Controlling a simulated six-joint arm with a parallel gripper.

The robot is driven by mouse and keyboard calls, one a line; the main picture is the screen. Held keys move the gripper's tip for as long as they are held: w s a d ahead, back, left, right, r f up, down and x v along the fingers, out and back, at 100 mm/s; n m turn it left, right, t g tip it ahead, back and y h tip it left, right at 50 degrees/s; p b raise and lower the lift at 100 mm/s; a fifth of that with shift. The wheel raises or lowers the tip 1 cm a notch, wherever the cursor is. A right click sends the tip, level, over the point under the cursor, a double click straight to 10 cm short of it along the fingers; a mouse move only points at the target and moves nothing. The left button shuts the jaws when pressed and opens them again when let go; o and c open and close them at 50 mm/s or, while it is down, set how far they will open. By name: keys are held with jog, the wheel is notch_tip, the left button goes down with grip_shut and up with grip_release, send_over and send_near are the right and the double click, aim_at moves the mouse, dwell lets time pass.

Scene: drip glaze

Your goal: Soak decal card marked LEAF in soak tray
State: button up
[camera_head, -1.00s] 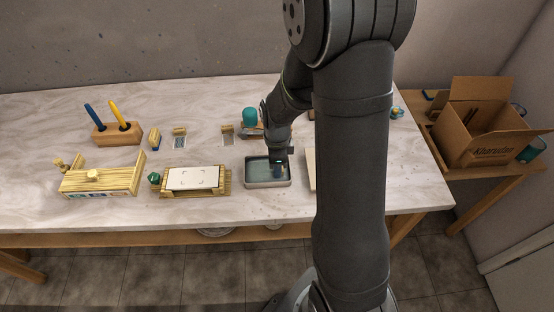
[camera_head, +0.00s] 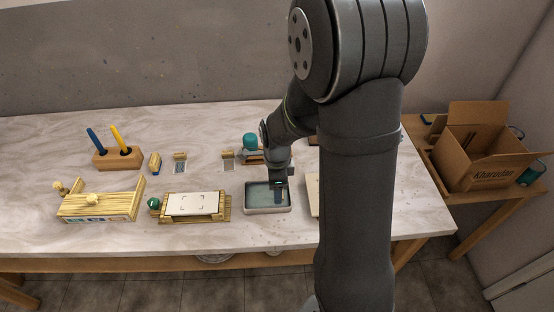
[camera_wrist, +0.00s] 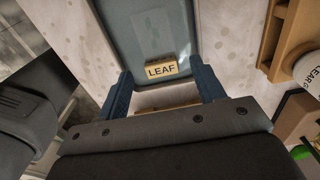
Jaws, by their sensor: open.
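The card marked LEAF lies in the grey soak tray, its tan label tab (camera_wrist: 161,69) at the near end in the wrist view. A faint pale panel of the card reaches away from the tab along the tray floor. The soak tray (camera_head: 251,209) stands near the front of the table in the head view; its inside (camera_wrist: 190,20) looks grey-blue. My gripper (camera_head: 279,188) is over the tray. In the wrist view my gripper (camera_wrist: 163,80) is open, with one blue finger on each side of the tab and gaps between.
Left of the tray are a wooden stand with a white sheet (camera_head: 192,205), a green ball (camera_head: 154,203) and a wooden rack (camera_head: 98,207). A pen block (camera_head: 118,158) stands behind them. A pale board (camera_head: 313,195) lies close right of the tray. A cardboard box (camera_head: 470,150) stands at far right.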

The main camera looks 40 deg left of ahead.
notch_tip(320, 180, up, 15)
jog(key=shift+r, duration=0.15)
dwell(0.4)
notch_tip(320, 180, down, 18)
jog(key=shift+r, duration=0.5)
dwell(0.5)
